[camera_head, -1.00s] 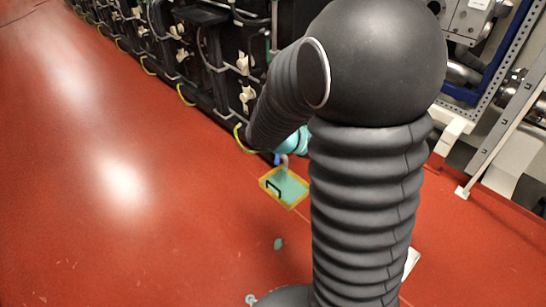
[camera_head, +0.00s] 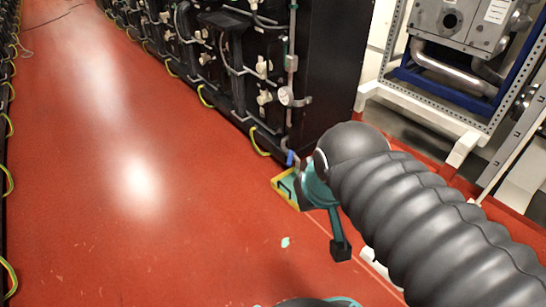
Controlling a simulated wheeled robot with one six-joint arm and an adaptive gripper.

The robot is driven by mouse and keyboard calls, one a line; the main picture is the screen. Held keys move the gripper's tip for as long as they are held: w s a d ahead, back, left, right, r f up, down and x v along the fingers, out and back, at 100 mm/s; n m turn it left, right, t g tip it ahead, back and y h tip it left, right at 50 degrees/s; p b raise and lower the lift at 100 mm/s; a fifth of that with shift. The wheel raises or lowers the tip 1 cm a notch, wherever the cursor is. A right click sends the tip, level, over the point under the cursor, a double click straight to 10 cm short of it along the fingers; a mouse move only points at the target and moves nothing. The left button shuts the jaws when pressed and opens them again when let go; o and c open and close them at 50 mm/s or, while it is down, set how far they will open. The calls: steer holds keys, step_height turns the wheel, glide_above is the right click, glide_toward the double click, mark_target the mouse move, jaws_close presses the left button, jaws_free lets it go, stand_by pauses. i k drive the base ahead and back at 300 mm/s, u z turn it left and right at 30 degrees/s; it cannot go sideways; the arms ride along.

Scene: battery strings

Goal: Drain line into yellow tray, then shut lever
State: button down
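The yellow tray (camera_head: 283,193) lies on the red floor at the foot of the battery racks. Its inside looks teal, and my arm hides its right part. A small blue lever (camera_head: 290,158) sits just above the tray, at the lower end of the grey vertical line (camera_head: 292,62). Whether the lever is open or shut, and whether liquid runs, I cannot make out. My arm reaches in from the right, with its teal wrist beside the tray. The dark end of my gripper (camera_head: 341,248) points down, in front and right of the tray. Its fingers cannot be told apart.
Battery racks (camera_head: 238,58) run along the back left, with yellow-green cables looping near the floor. A white frame (camera_head: 430,115) with pipework stands at the right. A small teal patch (camera_head: 285,242) lies on the floor. The red aisle at left is clear.

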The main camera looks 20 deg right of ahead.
mark_target(291, 152)
steer(key=z, duration=0.9)
steer(key=k, duration=0.1)
steer(key=u, duration=1.55)
steer(key=i, duration=1.4)
steer(key=z, duration=0.65)
